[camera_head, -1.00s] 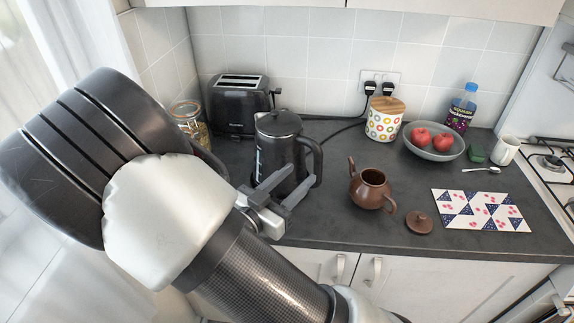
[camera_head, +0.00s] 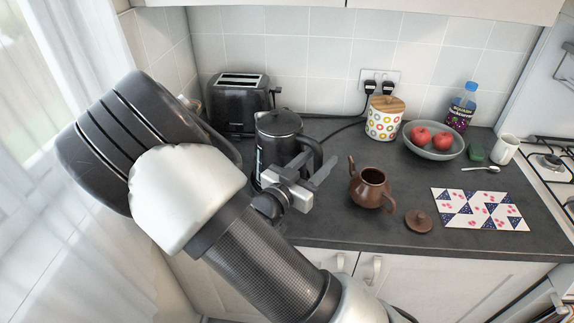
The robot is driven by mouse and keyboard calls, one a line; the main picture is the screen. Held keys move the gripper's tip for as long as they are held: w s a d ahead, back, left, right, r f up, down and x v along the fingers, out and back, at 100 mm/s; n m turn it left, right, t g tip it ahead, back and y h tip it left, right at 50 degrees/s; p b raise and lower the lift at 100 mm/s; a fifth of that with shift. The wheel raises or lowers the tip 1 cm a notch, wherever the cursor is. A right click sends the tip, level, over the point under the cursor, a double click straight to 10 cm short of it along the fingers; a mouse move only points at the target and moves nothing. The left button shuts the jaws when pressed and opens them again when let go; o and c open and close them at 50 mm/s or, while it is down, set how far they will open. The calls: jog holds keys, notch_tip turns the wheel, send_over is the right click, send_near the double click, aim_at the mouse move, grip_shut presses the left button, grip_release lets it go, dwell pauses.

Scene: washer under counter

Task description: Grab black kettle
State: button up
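The black kettle (camera_head: 279,137) stands upright on the dark counter, right of the toaster, with its handle (camera_head: 313,160) on the right side. My gripper (camera_head: 320,167) is in front of the kettle's lower right part, close to the handle. Its two grey fingers point up and right and are spread apart, with nothing clearly between them. I cannot tell whether a finger touches the handle. My gripper and arm hide the kettle's lower front and base.
A black toaster (camera_head: 239,104) stands at the back left. A brown teapot (camera_head: 370,188) and its lid (camera_head: 418,221) sit close on the right. A patterned canister (camera_head: 384,120), a fruit bowl (camera_head: 433,143) and a patterned mat (camera_head: 479,209) are farther right. Cables run behind the kettle.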

grip_shut()
dwell(1.2)
jog(key=shift+r, duration=0.15)
